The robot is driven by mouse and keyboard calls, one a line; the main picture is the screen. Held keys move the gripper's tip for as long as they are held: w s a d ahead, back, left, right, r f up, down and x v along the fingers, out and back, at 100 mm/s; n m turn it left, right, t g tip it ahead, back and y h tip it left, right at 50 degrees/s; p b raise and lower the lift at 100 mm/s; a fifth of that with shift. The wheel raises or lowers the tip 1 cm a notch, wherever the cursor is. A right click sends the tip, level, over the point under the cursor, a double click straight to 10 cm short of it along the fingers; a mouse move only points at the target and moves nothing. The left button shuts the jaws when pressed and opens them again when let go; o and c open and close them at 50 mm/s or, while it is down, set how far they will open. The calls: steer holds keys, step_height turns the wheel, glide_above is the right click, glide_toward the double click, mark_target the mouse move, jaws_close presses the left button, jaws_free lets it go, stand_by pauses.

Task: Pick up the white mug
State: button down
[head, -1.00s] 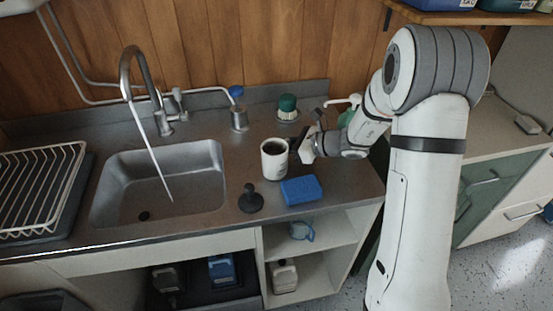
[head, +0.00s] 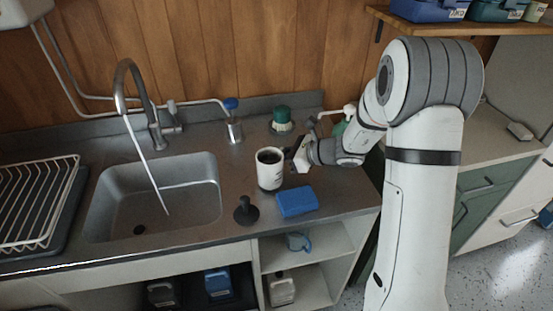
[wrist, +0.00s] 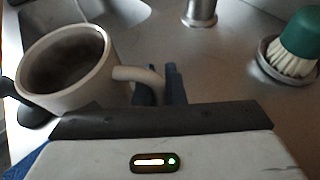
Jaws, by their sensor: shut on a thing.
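The white mug (head: 270,174) is upright at the counter's right part, between the sink and my arm. It has dark marks on its side and a dark inside. In the wrist view the mug (wrist: 75,85) fills the left, with its handle pointing right. My gripper (head: 292,154) is at the mug's right side. In the wrist view the dark fingertips of my gripper (wrist: 162,86) are shut on the handle. I cannot tell whether the mug's base touches the counter.
A blue sponge (head: 297,201) lies just in front of the mug, and a black plunger-like thing (head: 246,210) stands front left. The sink (head: 155,195) is to the left. A green-topped brush (head: 281,120) and a steel dispenser (head: 234,130) stand behind.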

step_height(320, 180, up, 17)
steer(key=p, duration=0.1)
stand_by(0.4)
stand_by(0.9)
